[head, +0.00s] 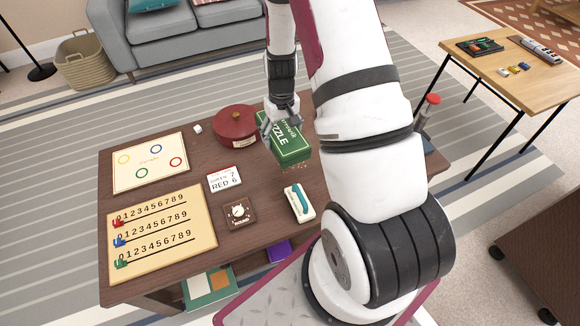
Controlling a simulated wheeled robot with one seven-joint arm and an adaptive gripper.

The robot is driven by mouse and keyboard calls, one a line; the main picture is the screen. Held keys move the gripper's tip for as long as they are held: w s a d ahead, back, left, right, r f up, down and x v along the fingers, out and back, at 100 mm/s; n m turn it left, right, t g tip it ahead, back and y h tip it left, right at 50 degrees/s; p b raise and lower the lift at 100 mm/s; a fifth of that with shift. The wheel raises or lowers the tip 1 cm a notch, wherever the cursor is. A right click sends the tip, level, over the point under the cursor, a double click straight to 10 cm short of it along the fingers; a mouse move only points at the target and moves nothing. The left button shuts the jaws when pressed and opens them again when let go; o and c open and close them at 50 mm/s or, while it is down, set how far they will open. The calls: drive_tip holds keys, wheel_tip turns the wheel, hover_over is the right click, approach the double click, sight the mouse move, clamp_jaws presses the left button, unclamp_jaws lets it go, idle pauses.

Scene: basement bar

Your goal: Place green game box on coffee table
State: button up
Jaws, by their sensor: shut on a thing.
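The green game box (291,154), with white lettering that reads in part "ZZLE", is at the back right part of the dark wooden coffee table (275,205). My gripper (281,128) points down at the box from above and is shut on it. The box looks tilted and is over the tabletop; I cannot tell whether its underside touches the wood. My arm hides the right part of the table and some of the box's surroundings.
A round dark red container (235,126) stands close left of the box. A white-and-teal item (299,202), a score sign (223,179), a dial box (239,211) and two game boards (150,161) occupy the table. A light wooden table (530,75) stands at right.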

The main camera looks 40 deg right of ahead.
drive_tip(key=shift+m, duration=0.3)
drive_tip(key=d+f+b, duration=0.1)
drive_tip(key=d, duration=0.1)
drive_tip(key=d+f+b, duration=0.2)
drive_tip(key=shift+d, duration=0.1)
wheel_tip(320, 180, down, 10)
drive_tip(key=b, duration=0.3)
drive_tip(key=shift+d+r, duration=0.1)
drive_tip(key=o, duration=1.5)
drive_tip(key=shift+o, duration=0.2)
